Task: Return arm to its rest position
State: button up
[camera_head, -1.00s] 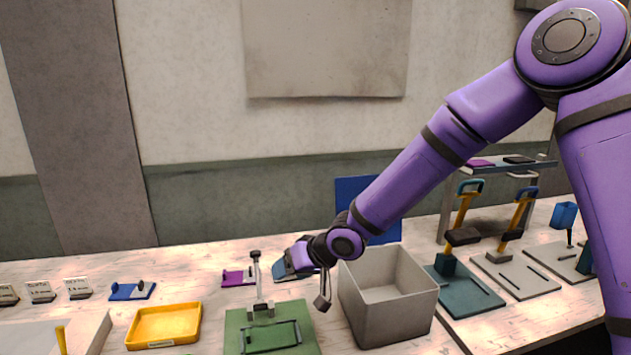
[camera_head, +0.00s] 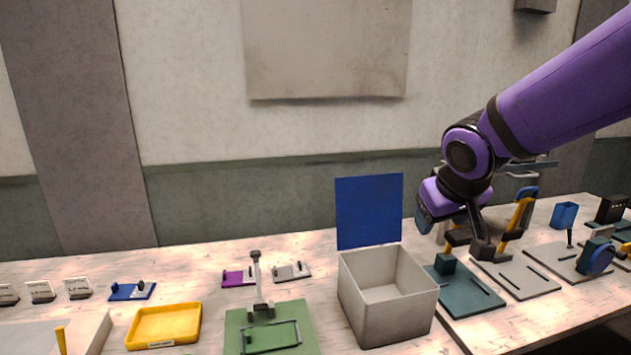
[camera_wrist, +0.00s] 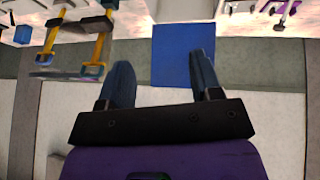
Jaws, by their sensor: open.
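My gripper (camera_head: 462,230) is on the purple arm, raised above the right side of the bench and to the right of the open box in the head view. In the wrist view my gripper (camera_wrist: 163,75) shows two dark fingers spread wide apart with nothing between them. A blue panel (camera_wrist: 183,58) appears beyond and between the fingers. The gripper partly hides the teal press stand (camera_head: 470,294) and its handle in the head view.
A grey open box (camera_head: 386,318) stands at centre with the blue panel (camera_head: 369,211) behind it. Left are a yellow tray (camera_head: 164,326) and a green fixture (camera_head: 268,331). Presses with yellow levers (camera_head: 519,216) and a shelf stand at right, close to the arm. The space above the left bench is free.

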jog(key=s+d+r+m, duration=0.1)
jog(key=s+d, duration=0.2)
jog(key=s, duration=0.3)
jog(key=s+d+r, duration=0.2)
jog(key=s+d, duration=0.1)
jog(key=s, duration=0.4)
jog(key=s+d+r+m+g, duration=0.1)
jog(key=s+d+r, duration=0.1)
jog(key=s, duration=0.4)
jog(key=shift+s+d+r+m+y, duration=0.2)
jog(key=shift+s+d+m+y, duration=0.1)
jog(key=shift+d, duration=0.15)
